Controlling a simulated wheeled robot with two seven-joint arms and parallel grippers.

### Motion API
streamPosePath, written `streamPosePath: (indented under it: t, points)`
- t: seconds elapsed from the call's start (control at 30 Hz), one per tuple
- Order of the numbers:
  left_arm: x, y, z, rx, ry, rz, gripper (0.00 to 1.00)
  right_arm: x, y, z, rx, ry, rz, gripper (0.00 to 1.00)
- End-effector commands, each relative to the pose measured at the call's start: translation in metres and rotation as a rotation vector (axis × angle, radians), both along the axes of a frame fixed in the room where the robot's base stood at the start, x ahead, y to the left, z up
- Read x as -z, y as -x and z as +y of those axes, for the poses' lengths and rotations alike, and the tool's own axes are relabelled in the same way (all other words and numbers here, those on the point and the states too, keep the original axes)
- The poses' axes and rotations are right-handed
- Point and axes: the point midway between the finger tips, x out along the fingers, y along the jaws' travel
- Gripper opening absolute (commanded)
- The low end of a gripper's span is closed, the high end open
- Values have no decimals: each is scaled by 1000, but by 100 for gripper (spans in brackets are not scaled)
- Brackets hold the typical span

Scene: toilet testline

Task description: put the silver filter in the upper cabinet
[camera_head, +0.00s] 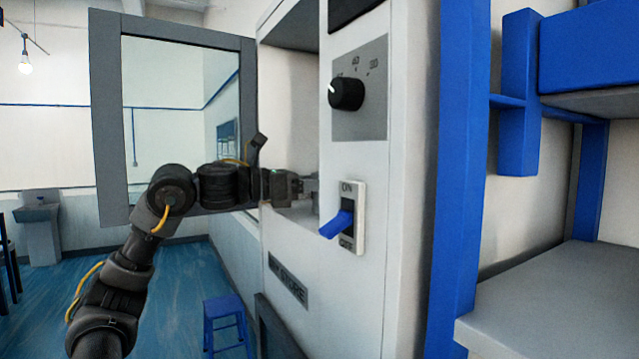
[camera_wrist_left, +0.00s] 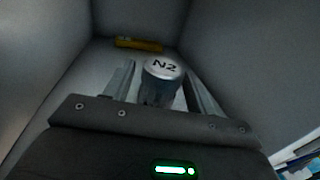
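The silver filter (camera_wrist_left: 160,84), a metal cylinder with a pale top marked N2, is inside the upper cabinet (camera_head: 290,110) and stands between the fingers of my left gripper (camera_wrist_left: 162,92). In the left wrist view the two fingers are spread, with a visible gap on the filter's left side and a narrower one on its right. In the head view my left gripper (camera_head: 305,190) reaches in through the cabinet opening near its lower edge, and the filter is hidden there. The cabinet's glazed door (camera_head: 108,120) stands open to the left. My right gripper is out of view.
A yellow object (camera_wrist_left: 138,44) lies at the back of the cabinet. A black knob (camera_head: 347,94) and a blue switch lever (camera_head: 337,225) stick out of the front panel. A blue stool (camera_head: 226,325) stands below. A grey shelf (camera_head: 560,300) is at right.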

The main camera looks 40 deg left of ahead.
Motion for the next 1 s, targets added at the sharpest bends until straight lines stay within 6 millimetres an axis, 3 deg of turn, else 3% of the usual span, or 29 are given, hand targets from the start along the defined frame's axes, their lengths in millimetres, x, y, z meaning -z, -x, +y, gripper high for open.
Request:
streamPosePath:
  t: [0.37, 0.43, 0.8, 1.0]
  points:
    - [-5, 0, 0, 0, 0, -1, 61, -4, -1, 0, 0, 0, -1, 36]
    - [0, 7, 4, -3, 0, -1, 61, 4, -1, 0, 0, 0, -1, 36]
    - [2, 73, 39, -5, 0, -1, 61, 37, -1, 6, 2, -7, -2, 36]
    - [0, 98, 52, -2, 0, 0, 61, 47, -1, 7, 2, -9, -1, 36]
